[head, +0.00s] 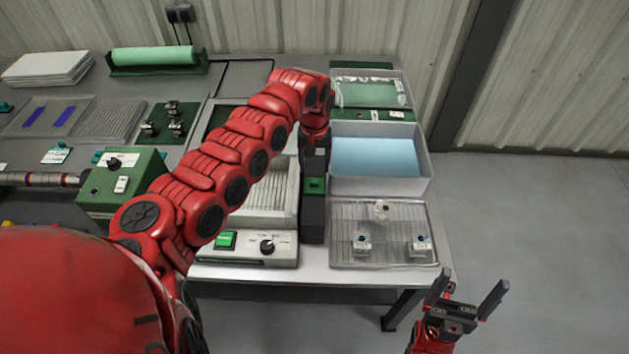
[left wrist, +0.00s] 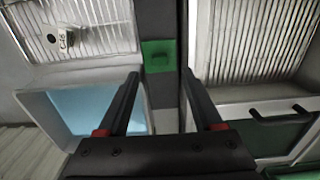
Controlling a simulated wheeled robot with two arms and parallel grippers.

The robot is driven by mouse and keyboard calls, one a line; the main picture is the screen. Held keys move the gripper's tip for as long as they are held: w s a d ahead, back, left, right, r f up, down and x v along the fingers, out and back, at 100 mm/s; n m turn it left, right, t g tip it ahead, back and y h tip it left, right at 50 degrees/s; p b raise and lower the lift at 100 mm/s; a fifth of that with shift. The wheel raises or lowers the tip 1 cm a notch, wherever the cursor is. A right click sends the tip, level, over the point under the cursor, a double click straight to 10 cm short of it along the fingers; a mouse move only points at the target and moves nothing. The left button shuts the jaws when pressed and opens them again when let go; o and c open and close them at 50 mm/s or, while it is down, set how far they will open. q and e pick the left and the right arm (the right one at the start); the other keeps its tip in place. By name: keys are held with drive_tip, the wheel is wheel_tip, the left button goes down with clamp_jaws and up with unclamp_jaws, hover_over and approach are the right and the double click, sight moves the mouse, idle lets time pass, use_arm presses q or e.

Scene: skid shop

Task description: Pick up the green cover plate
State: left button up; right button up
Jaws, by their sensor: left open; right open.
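A small green plate (head: 315,186) with a dark raised tab lies on top of a narrow dark box (head: 313,228) between the ribbed machine and the trays. I take it for the green cover plate; it also shows in the left wrist view (left wrist: 159,56). My left gripper (head: 315,166) is above the box, close to the plate. In the left wrist view its open, empty fingers (left wrist: 160,77) point toward the plate, one to each side. Whether they touch anything I cannot tell. My right gripper (head: 467,292) is open and empty, off the table at the lower right.
A wire tray (head: 400,215) with 3 small fittings and a blue-lined bin (head: 428,165) stand right of the box. The ribbed machine (head: 250,250) with a green switch and knob stands close on its left. Open floor (head: 540,220) lies right of the table.

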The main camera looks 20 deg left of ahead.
sight(314, 181)
use_arm(q)
drive_tip(key=shift+f, duration=0.65)
drive_tip(key=shift+f+p, duration=0.35)
drive_tip(key=shift+p, duration=0.1)
wheel_tip(314, 181, down, 4)
drive_tip(key=shift+d+r+p, duration=0.1)
drive_tip(key=shift+p, duration=0.55)
drive_tip(key=shift+f, duration=0.4)
clamp_jaws()
